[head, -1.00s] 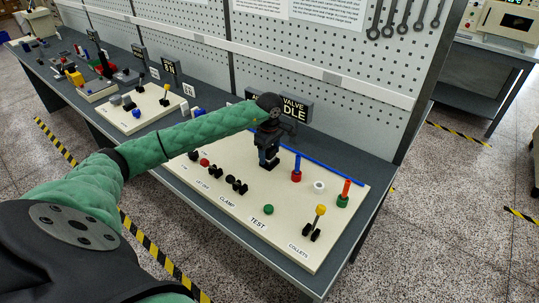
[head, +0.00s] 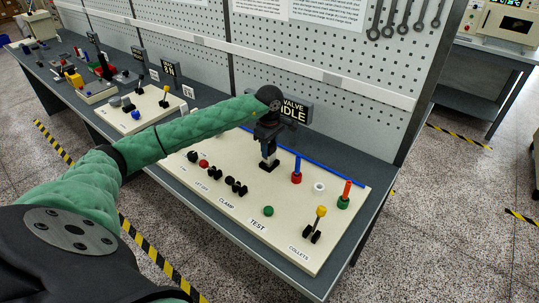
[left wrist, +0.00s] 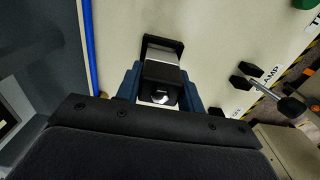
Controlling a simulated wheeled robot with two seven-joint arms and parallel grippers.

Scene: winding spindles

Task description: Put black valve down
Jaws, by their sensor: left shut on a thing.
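My left gripper (head: 268,147) points down over the back of the cream panel (head: 225,172). In the left wrist view its two blue-grey fingers (left wrist: 160,88) are shut on the black valve's handle (left wrist: 160,93). A pale stem (left wrist: 162,70) shows beyond the handle, with the valve's black base (left wrist: 163,43) against the panel. In the head view the base (head: 268,166) shows just below the fingers. The gripper hides much of the valve there. A sign (head: 297,109) reading "VALVE IDLE" stands behind, partly hidden by the gripper. My right gripper is not in view.
Black clamp levers (head: 236,186), a green button (head: 268,211) and a yellow-topped lever (head: 320,212) are at the panel's front. Red-and-blue (head: 297,172) and orange-and-green (head: 345,194) pegs stand right of the gripper. A blue rod (head: 335,170) runs along the back.

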